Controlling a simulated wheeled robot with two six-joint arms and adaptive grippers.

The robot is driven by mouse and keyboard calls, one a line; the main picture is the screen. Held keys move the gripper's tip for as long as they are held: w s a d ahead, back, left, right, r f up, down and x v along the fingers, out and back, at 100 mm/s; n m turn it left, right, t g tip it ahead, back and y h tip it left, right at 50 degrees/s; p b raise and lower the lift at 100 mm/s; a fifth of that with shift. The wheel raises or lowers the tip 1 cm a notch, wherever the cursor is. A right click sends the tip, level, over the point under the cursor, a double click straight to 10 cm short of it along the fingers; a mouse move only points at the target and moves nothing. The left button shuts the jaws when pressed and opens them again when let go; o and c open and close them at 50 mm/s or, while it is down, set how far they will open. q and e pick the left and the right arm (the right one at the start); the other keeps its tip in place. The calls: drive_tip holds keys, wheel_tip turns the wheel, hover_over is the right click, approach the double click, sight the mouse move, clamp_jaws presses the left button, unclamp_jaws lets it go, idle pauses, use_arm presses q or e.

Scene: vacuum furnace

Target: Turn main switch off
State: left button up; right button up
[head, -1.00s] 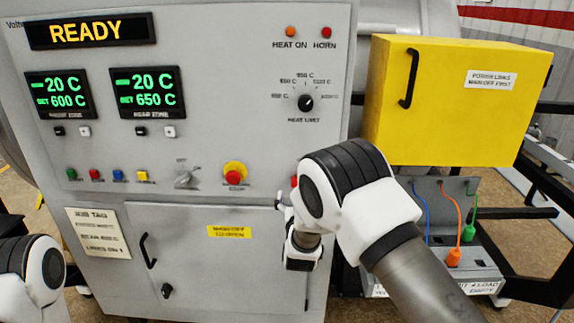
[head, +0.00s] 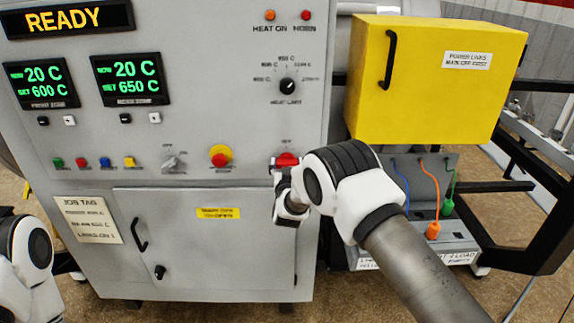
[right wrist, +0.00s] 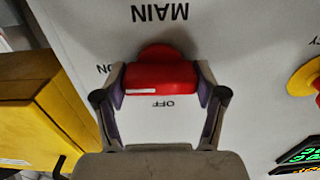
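The main switch has a red handle (right wrist: 160,78) that lies level on the white panel; it also shows in the head view (head: 287,159), partly behind my right wrist. In the right wrist view the panel is upside down, with MAIN above the handle and OFF below it. The handle's white mark is at its left end, on the side of the ON label. My right gripper (right wrist: 161,82) is open, with one finger beside each end of the handle. Whether the fingers touch it is unclear. My left arm shows at the head view's lower left; its gripper is out of view.
A red stop button on yellow (head: 220,155) is left of the switch. A yellow box (head: 425,75) juts out at the right, above orange and green plugs (head: 433,230). The cabinet door (head: 205,250) below is shut. The display (head: 68,18) reads READY.

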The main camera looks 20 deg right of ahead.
drive_tip(key=shift+f+n+b, duration=0.2)
drive_tip(key=shift+n+b, duration=0.4)
drive_tip(key=shift+b, duration=0.25)
drive_tip(key=n+b, duration=0.2)
drive_tip(key=b, duration=0.1)
drive_tip(key=shift+n, duration=0.4)
drive_tip(key=n+b, duration=0.2)
drive_tip(key=shift+n, duration=0.4)
drive_tip(key=n+b, duration=0.1)
drive_tip(key=n, duration=0.1)
drive_tip(key=shift+r+n, duration=0.1)
drive_tip(key=shift+n, duration=0.3)
drive_tip(key=n+b, duration=0.1)
drive_tip(key=n, duration=0.2)
drive_tip(key=n+b, duration=0.1)
drive_tip(key=n, duration=0.4)
drive_tip(key=shift+r, duration=0.15)
drive_tip(key=shift+n, duration=0.3)
